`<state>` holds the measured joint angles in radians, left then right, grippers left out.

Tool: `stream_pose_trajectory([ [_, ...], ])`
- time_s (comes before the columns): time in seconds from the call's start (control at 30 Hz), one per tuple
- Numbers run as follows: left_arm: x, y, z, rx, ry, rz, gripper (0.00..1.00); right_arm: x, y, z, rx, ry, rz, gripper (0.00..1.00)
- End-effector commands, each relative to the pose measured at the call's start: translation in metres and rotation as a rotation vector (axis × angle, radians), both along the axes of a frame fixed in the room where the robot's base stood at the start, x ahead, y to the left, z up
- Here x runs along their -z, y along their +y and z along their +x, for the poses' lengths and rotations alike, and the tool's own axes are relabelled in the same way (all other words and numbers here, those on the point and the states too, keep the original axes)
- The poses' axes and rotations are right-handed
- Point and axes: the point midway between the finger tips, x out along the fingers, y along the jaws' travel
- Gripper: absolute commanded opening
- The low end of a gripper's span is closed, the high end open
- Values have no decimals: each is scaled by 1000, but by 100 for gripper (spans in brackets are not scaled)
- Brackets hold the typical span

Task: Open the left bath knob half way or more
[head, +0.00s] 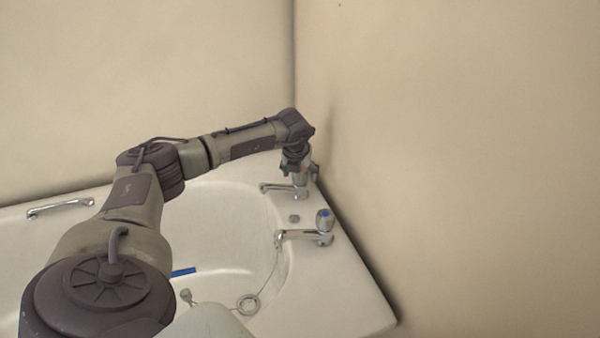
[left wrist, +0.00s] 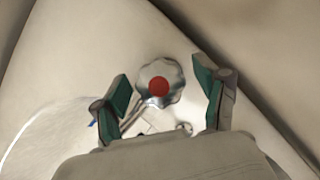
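The left bath knob (left wrist: 160,82) is a chrome, lobed knob with a red centre. It shows in the left wrist view between the fingers of my left gripper (left wrist: 165,98). The fingers stand apart on either side of it, with a visible gap at each side. In the head view my left gripper (head: 299,168) points down over the left tap, whose spout (head: 276,188) shows beside it; the knob itself is hidden there by the gripper. My right gripper is not in view.
A second tap with a blue-topped knob (head: 325,219) stands nearer on the bath rim. The white bath (head: 360,300) holds a plug on a chain (head: 248,304) and a blue strip (head: 184,272). A metal grab handle (head: 60,207) is at left. Walls stand close behind and right of the taps.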

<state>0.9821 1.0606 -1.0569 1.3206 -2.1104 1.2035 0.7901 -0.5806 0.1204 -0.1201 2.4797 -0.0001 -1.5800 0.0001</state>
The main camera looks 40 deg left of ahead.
Motion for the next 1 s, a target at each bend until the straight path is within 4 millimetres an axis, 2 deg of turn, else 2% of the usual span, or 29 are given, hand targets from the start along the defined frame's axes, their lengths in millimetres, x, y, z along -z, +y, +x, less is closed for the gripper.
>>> stream_pose_trajectory([
  [0.23, 0, 0, 0, 1, 0, 0, 75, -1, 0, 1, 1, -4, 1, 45],
  [0.37, -8, -1, -2, 0, -1, 0, 75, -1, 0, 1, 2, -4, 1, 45],
  [0.8, -87, -18, -31, 1, -3, 1, 75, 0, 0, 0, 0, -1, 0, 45],
  [1.0, -107, -22, -38, 0, 0, 0, 75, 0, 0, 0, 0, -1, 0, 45],
])
